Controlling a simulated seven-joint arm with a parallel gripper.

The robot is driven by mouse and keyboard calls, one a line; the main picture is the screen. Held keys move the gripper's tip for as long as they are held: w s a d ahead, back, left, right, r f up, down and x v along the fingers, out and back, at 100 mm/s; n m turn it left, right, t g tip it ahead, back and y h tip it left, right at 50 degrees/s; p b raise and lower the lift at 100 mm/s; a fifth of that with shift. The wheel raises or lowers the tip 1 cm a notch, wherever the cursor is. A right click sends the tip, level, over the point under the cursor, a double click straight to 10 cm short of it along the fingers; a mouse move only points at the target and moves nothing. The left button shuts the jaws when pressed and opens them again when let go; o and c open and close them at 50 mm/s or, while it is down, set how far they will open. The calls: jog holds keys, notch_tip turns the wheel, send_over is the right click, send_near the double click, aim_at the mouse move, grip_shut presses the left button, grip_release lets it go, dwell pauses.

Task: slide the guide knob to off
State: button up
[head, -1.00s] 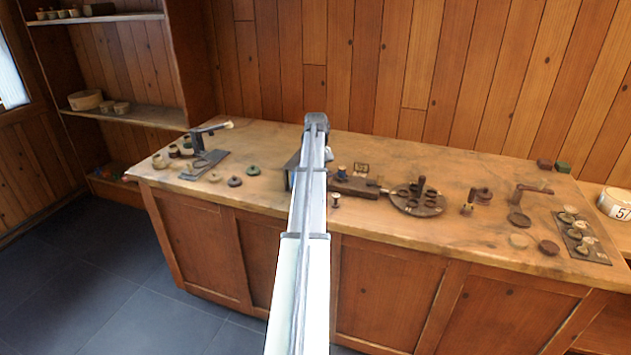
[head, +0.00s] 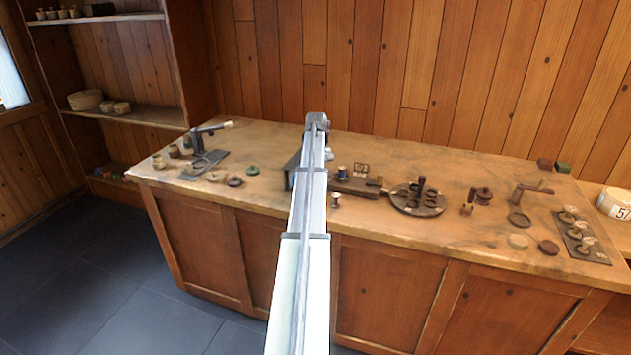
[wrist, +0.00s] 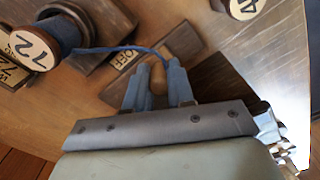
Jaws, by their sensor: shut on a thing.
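My gripper (wrist: 157,78) is shut on the guide knob (wrist: 157,87), a small wood-coloured piece mostly hidden between the two blue-grey fingers in the wrist view. A plate marked OFF (wrist: 126,58) lies just left of the fingertips on a dark wooden bar. A spool marked 72 (wrist: 35,48) with dark blue thread stands at the upper left. A blue thread (wrist: 112,48) runs from it to the fingertips. In the head view my arm hides the knob; the dark wooden winder base (head: 357,188) and the blue-thread spool (head: 342,172) show right of it.
A round dark rack (head: 418,200) with an upright post stands right of the winder base. A small pale-topped spool (head: 335,201) stands close in front. Lever stands (head: 207,157) and loose discs (head: 253,169) are at the left of the bench (head: 270,215). A spool tray (head: 583,241) is far right.

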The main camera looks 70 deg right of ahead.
jog(key=shift+d, duration=1.6)
jog(key=o, duration=0.8)
jog(key=shift+r, duration=0.15)
notch_tip(320, 180, up, 7)
jog(key=shift+f, duration=0.15)
grip_shut()
dwell(0.3)
